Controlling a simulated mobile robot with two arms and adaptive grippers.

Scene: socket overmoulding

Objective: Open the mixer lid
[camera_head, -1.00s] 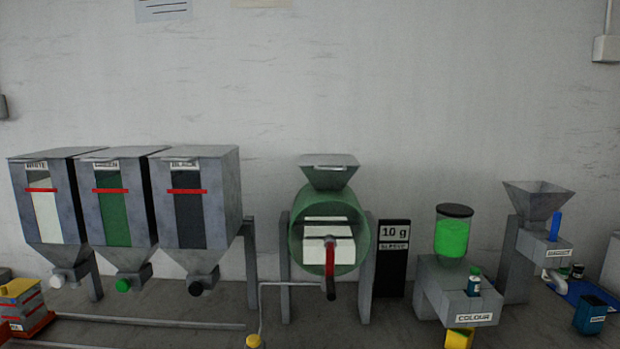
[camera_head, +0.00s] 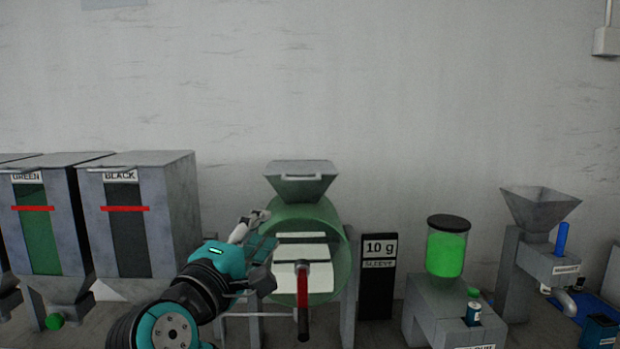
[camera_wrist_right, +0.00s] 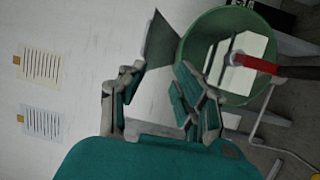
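The mixer is a green drum (camera_head: 325,225) with a white panelled interior and a red-handled crank (camera_head: 303,300) at its front. A grey hopper (camera_head: 300,188) stands on top, covered by a flat lid (camera_head: 300,168) with a small handle; the lid looks closed. My right gripper (camera_head: 266,243) is in front of the drum's left side, below the hopper. In the right wrist view its fingers (camera_wrist_right: 161,68) are spread and empty, with the dark hopper (camera_wrist_right: 168,38) beyond them and the drum (camera_wrist_right: 208,28) to the right. My left gripper is not in view.
Green (camera_head: 42,228) and black (camera_head: 124,222) lidded bins stand left of the mixer, with my arm in front. A "10 g" display (camera_head: 378,275) stands close on the right, then a green-filled jar (camera_head: 447,252) and an open grey funnel (camera_head: 540,208).

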